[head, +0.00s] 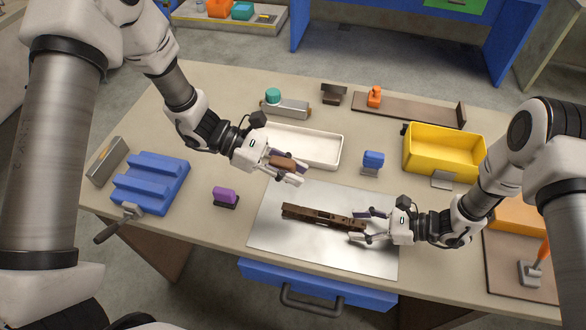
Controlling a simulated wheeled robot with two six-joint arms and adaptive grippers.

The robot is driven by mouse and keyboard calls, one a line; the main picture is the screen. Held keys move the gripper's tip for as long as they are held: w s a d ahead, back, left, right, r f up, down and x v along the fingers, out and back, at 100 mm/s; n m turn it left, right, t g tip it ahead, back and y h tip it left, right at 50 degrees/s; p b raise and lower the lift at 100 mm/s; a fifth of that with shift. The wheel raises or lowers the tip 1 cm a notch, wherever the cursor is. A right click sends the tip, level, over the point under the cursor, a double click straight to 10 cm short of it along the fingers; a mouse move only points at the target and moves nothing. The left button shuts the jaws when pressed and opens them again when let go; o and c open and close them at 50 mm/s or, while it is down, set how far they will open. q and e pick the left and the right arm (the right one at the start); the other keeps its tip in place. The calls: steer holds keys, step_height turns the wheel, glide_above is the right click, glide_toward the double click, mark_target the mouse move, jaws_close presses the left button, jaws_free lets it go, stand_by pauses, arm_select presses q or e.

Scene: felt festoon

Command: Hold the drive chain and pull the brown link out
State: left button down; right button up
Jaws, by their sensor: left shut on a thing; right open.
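The drive chain (318,216) is a long dark brown strip of links lying on a grey metal sheet (290,242). My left gripper (295,172) is shut on the brown link (284,164), a small reddish-brown block. It is apart from the chain, above the far edge of the sheet near the white tray. My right gripper (370,225) is open, with its fingers at the right end of the chain, one on the far side and one on the near side. Whether they touch the chain I cannot tell.
A white tray (335,155) lies behind the sheet, with a yellow bin (470,155) to the right. A blue block fixture (150,183) and a purple block (225,195) are at left. A small blue piece (373,159) stands behind the sheet. The sheet's left part is clear.

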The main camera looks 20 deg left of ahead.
steer(key=v, duration=1.2)
steer(key=shift+f, duration=0.1)
steer(key=shift+s, duration=0.1)
